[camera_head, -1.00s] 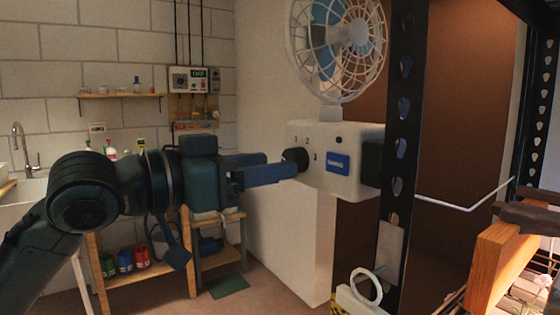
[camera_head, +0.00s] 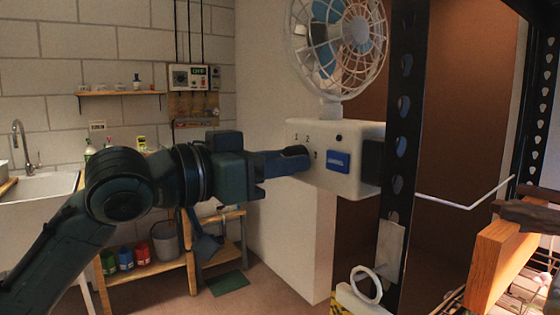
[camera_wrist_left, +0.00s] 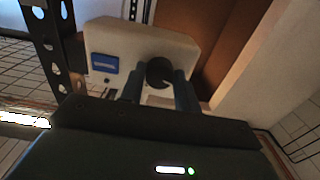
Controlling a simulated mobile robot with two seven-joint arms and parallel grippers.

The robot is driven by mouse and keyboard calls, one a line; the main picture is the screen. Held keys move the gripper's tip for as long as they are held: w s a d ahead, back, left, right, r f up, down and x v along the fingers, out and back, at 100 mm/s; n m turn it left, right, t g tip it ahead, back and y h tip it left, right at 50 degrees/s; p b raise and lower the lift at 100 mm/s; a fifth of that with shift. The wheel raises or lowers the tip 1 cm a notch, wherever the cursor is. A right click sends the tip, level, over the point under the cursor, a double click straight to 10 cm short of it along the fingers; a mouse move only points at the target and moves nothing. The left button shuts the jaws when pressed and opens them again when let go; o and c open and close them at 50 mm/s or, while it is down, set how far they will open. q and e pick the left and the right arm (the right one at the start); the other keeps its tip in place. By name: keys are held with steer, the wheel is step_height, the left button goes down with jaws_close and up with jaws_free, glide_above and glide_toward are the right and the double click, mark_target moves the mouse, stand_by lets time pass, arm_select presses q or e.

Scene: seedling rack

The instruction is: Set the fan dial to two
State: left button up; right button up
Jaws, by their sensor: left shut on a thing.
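The white fan (camera_head: 338,45) stands on its white control box (camera_head: 338,186), fixed beside a black perforated post. The box front carries a blue label (camera_head: 338,162) and the printed marks 1 and 2, with a third mark partly covered. My left gripper (camera_head: 298,158) is at the dial and shut on it. In the left wrist view the dark round dial (camera_wrist_left: 159,72) sits between the two fingers. The dial's pointer cannot be made out, so its setting cannot be told. My right gripper cannot be clearly seen.
The black post (camera_head: 402,120) stands just right of the box. A wooden beam (camera_head: 495,262) is at the lower right. A wooden shelf stand (camera_head: 150,270) with bottles and a sink (camera_head: 45,185) are at the left, behind my arm.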

arm_select(q)
steer(key=shift+c, duration=1)
